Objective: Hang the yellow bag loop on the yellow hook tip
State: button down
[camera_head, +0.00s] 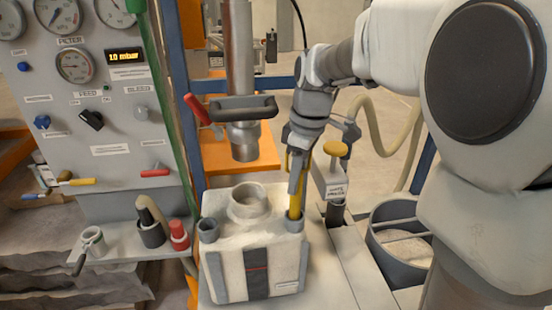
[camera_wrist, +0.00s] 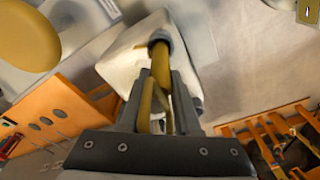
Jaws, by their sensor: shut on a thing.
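A white bag (camera_head: 225,263) with a dark central stripe, an open round neck on top and grey corner sleeves stands on the bench. My gripper (camera_head: 297,185) is over that corner, pointing down, shut on the yellow loop. In the wrist view the loop (camera_wrist: 161,68) runs from the grey sleeve between the two fingers of my gripper (camera_wrist: 162,88). A yellow round cap (camera_head: 335,148) stands on a grey post just right of my gripper; I cannot tell whether it is the hook tip.
A grey spout (camera_head: 245,143) with a dark clamp and red handle hangs above the bag neck. A gauge panel (camera_head: 100,120) with a tool shelf stands at left. A grey bin (camera_head: 405,259) is at right.

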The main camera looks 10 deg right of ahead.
jog(key=shift+f, duration=1)
jog(key=shift+f, duration=0.3)
jog(key=c, duration=0.6)
grip_release()
jog(key=shift+r, duration=0.1)
